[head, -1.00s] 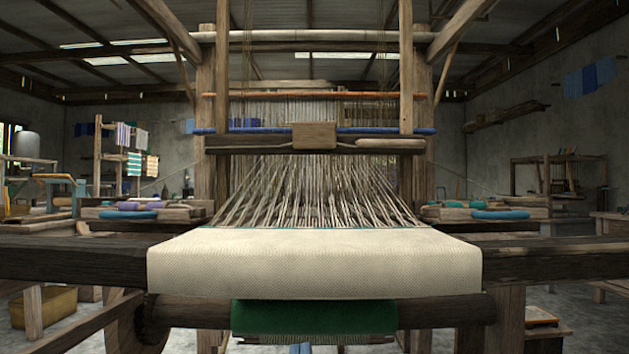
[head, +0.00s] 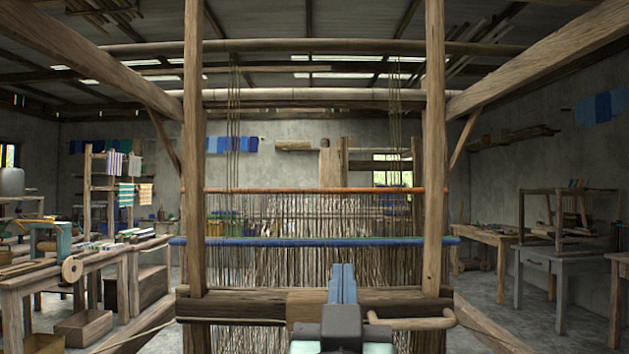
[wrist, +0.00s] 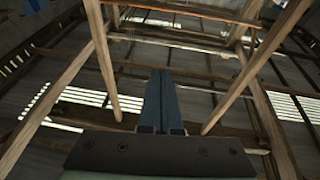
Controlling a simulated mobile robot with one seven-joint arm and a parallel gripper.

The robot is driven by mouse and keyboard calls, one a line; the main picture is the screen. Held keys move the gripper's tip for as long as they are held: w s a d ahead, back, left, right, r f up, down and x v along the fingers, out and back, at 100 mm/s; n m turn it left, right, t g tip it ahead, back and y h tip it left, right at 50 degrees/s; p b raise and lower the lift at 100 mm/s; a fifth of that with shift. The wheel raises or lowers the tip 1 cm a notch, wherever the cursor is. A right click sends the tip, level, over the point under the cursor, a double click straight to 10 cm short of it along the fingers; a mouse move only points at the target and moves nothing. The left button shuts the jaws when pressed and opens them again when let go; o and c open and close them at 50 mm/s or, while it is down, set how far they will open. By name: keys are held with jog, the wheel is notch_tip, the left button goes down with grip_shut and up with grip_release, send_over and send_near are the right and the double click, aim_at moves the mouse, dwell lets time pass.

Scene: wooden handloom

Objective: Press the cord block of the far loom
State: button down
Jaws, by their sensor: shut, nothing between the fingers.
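A loom frame with tall posts, hanging cords and warp threads (head: 270,262) stands in front of me in the head view. A pale wooden block (head: 305,306) sits at the middle of its dark cross beam (head: 235,305). My gripper (head: 342,268) is shut and empty, its blue fingers pointing up in front of the beam. It hides the right part of the block, and I cannot tell whether it touches. In the wrist view the shut fingers (wrist: 161,75) point up toward the roof beams; no block shows there. I cannot tell which part is the cord block.
A blue bar (head: 300,241) and an orange bar (head: 310,190) cross the loom above the beam. A pale wooden piece (head: 410,322) lies right of my gripper. Workbenches stand left (head: 105,262) and right (head: 565,262). Bare floor shows at the right.

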jog(key=w+r+g+p, duration=0.4)
jog(key=w+p, duration=0.3)
jog(key=p, duration=0.3)
jog(key=n+g+y+p, duration=0.15)
jog(key=g+p, duration=0.25)
jog(key=p, duration=0.9)
send_over(314, 296)
jog(key=s, duration=0.2)
jog(key=shift+m+y, duration=0.25)
jog(key=w+f+b, duration=0.1)
jog(key=f+b, duration=0.3)
jog(key=w+f+b, duration=0.1)
jog(key=f+b, duration=0.1)
jog(key=f, duration=0.1)
jog(key=shift+w+f, duration=0.1)
jog(key=shift+w, duration=0.2)
notch_tip(314, 296, down, 4)
jog(key=shift+r+b, duration=0.2)
jog(key=shift+b, duration=0.75)
notch_tip(314, 296, up, 6)
jog(key=p, duration=0.5)
jog(key=shift+r, duration=0.25)
jog(key=shift+f, duration=0.15)
